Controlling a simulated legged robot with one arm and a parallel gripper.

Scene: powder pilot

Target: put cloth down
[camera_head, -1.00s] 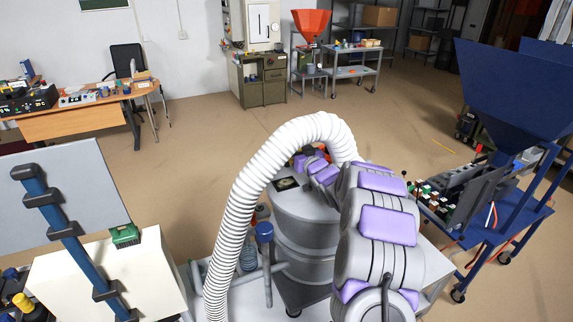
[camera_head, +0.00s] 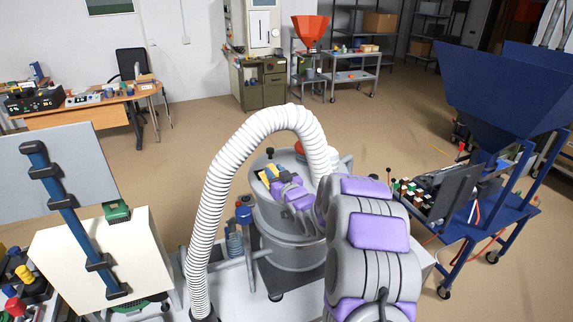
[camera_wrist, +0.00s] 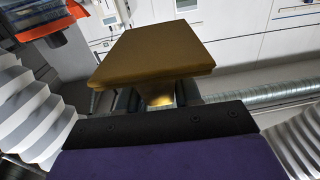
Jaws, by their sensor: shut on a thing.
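A mustard-yellow folded cloth (camera_wrist: 155,52) fills the upper middle of the wrist view, flat and stiff-looking. My gripper (camera_wrist: 157,98) is shut on its near edge; the fingers are mostly hidden beneath it. In the head view, the cloth (camera_head: 268,172) is a small yellow patch at the end of my purple-padded arm, over the top of a grey metal drum (camera_head: 290,232). I cannot tell whether the cloth touches the drum top.
A ribbed white hose (camera_head: 222,180) arches over the drum, close to my arm. A blue hopper cart (camera_head: 490,215) stands right. A wooden desk (camera_head: 85,116) is farther back. Open floor lies behind the drum.

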